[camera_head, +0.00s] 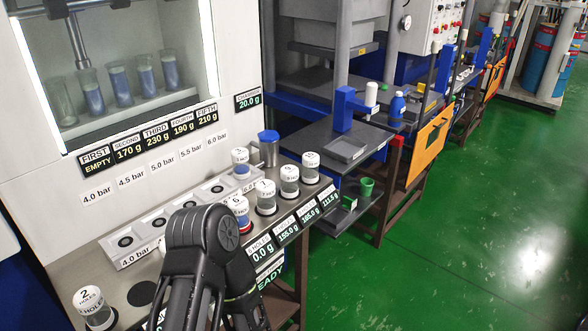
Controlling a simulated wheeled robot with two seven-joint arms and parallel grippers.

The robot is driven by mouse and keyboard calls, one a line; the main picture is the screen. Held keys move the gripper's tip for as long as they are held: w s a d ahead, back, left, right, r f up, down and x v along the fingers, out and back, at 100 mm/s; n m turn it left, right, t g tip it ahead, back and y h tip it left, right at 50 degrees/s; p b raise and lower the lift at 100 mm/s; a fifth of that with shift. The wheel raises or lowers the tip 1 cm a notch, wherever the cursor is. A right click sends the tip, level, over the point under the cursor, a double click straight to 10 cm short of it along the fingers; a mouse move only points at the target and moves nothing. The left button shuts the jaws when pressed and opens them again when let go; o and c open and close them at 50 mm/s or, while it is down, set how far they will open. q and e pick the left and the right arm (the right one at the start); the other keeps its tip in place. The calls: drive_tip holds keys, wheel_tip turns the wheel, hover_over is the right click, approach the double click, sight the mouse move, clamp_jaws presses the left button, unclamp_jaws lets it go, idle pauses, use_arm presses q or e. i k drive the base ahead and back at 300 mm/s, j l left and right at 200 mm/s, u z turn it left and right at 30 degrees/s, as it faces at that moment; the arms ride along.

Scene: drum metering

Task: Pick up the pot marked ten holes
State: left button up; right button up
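Several white-capped pots with number markings stand on the steel bench. One marked 2 holes (93,308) is at the front left. A row at the bench's right has a pot with a red band (240,213), partly behind my arm, then three clear-walled pots (265,197), (290,182), (310,167). Another white-capped pot (240,164) stands behind them. I cannot read for certain which is marked ten. My black arm (205,240), apparently the left, rises in front of the bench; its fingertips are hidden. My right gripper is out of view.
A holder strip (130,240) with round sockets runs along the bench behind my arm. A blue-topped metal container (269,150) stands near the back pot. A lit cabinet (120,70) holds several blue-filled cups. The green floor (470,230) at right is open.

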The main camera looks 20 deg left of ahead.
sight(310, 160)
drive_tip(key=i+u, duration=0.1)
drive_tip(key=u, duration=0.3)
drive_tip(key=i+l+u, duration=0.1)
drive_tip(key=u, duration=0.3)
drive_tip(key=l+u, duration=0.15)
drive_tip(key=u, duration=0.3)
drive_tip(key=i+l+u, duration=0.25)
drive_tip(key=l, duration=0.35)
drive_tip(key=i+l+u, duration=0.25)
drive_tip(key=l, duration=0.35)
drive_tip(key=l+u, duration=0.25)
drive_tip(key=l, duration=0.35)
drive_tip(key=l+u, duration=0.25)
drive_tip(key=l, duration=1.55)
drive_tip(key=i+l, duration=0.15)
drive_tip(key=l, duration=1)
